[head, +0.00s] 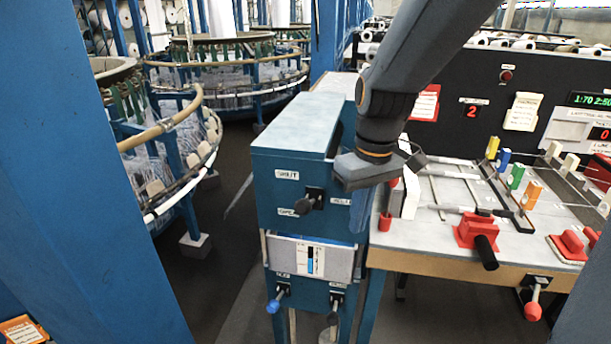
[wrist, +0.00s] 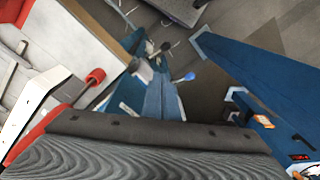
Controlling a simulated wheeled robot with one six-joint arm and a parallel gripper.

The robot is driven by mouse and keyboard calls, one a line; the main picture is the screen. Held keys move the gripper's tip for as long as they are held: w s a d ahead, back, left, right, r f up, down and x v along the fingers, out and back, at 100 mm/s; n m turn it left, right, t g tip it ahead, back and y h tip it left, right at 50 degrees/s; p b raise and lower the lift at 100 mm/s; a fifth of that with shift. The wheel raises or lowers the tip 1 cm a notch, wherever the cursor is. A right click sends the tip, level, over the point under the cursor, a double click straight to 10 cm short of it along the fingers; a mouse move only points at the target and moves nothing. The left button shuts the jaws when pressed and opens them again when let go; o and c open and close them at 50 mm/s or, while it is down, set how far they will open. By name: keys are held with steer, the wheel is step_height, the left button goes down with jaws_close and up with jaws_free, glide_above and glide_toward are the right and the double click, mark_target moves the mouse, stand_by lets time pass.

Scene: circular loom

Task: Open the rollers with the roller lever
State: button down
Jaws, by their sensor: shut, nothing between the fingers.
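A blue cabinet (head: 295,150) stands in the middle of the head view. A black knob lever (head: 309,200) sits on its front between small white labels, mostly too small to read. Below are a lever with a blue ball (head: 272,306) and a dark-ended lever (head: 333,318). I cannot tell for certain which is the roller lever. The blue ball also shows in the wrist view (wrist: 190,76). My gripper (head: 368,172) is shut and empty, just right of the cabinet's upper part and apart from the levers. Its grey, ridged body (wrist: 150,150) fills the bottom of the wrist view.
To the right, a worktable (head: 450,262) carries a red clamp with a black handle (head: 485,250) and several coloured blocks. A red-ended lever (head: 533,309) hangs at its front. A blue post (head: 95,180) blocks the left. Round looms (head: 225,60) stand behind.

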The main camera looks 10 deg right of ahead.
steer(key=w+a+r+n+y, duration=0.1)
steer(key=w+a+r+n, duration=0.1)
steer(key=r, duration=0.5)
steer(key=w+a+r+n+g, duration=0.1)
steer(key=a+r+n, duration=0.2)
steer(key=r+n, duration=0.2)
steer(key=w+a+r+n+y, duration=0.1)
steer(key=r+n, duration=0.3)
steer(key=r, duration=0.5)
steer(key=shift+w+a+r+g+y+p, duration=0.3)
steer(key=shift+w+a+r+g+p, duration=0.15)
steer(key=shift+w+a, duration=0.4)
steer(key=p, duration=0.4)
glide_above(308, 203)
steer(key=w, duration=0.3)
step_height(308, 203, down, 12)
steer(key=shift+w+r, duration=0.1)
steer(key=shift+w, duration=0.05)
steer(key=shift+s+f, duration=0.3)
steer(key=shift+f, duration=0.35)
steer(key=shift+f+t, duration=0.15)
steer(key=shift+t, duration=0.1)
